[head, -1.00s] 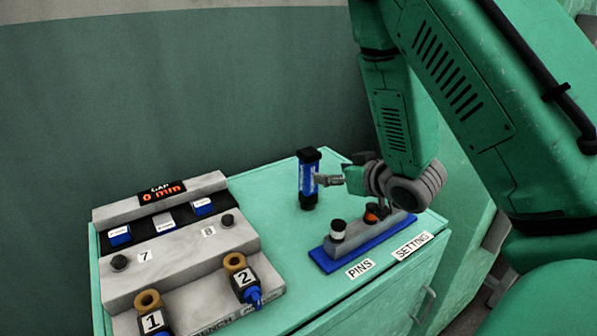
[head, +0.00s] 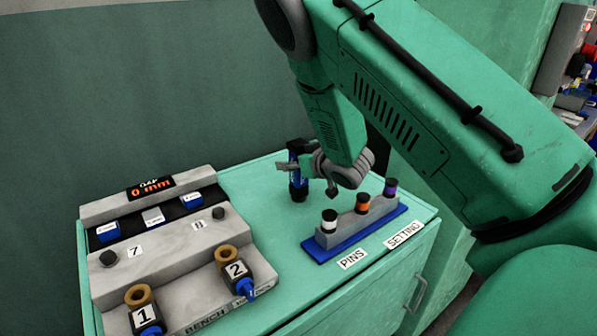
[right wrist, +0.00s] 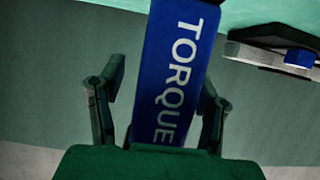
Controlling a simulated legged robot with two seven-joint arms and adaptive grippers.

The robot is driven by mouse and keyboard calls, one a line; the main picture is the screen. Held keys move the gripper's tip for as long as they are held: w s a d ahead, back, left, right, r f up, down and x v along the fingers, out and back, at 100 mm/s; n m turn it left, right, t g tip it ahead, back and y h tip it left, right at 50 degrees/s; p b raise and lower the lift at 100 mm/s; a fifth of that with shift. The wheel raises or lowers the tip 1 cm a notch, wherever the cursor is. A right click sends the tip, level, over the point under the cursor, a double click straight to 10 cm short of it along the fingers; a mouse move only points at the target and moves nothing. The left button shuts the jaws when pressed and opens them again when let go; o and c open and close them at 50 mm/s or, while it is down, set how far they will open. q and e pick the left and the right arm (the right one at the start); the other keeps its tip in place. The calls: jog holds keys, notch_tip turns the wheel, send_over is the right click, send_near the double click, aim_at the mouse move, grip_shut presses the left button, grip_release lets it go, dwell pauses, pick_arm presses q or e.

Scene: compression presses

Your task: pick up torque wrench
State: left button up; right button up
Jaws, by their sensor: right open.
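The torque wrench (head: 297,148) stands upright on the green bench, a blue body with black ends. Its blue side lettered TORQUE fills the middle of the right wrist view (right wrist: 170,75). My right gripper (head: 306,177) is open at the wrench, partly covering it in the head view. In the right wrist view one finger is on each side of the wrench, with a visible gap on the left; contact on the right is unclear. My left gripper is not in view.
A blue-based pin rack (head: 322,255) with white, orange and purple pins stands right of the wrench, near the PINS and SETTING labels. A grey gauge block (head: 160,260) fills the bench's left side. Bare bench top (head: 275,240) lies between them. A wall is behind.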

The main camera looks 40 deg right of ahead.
jog(key=shift+w+a+r, duration=0.1)
grip_shut()
jog(key=shift+w+r, duration=0.1)
jog(key=shift+r, duration=0.2)
notch_tip(320, 180, up, 10)
jog(key=p, duration=0.1)
jog(key=shift+f+p, duration=0.25)
jog(key=shift+p, duration=0.1)
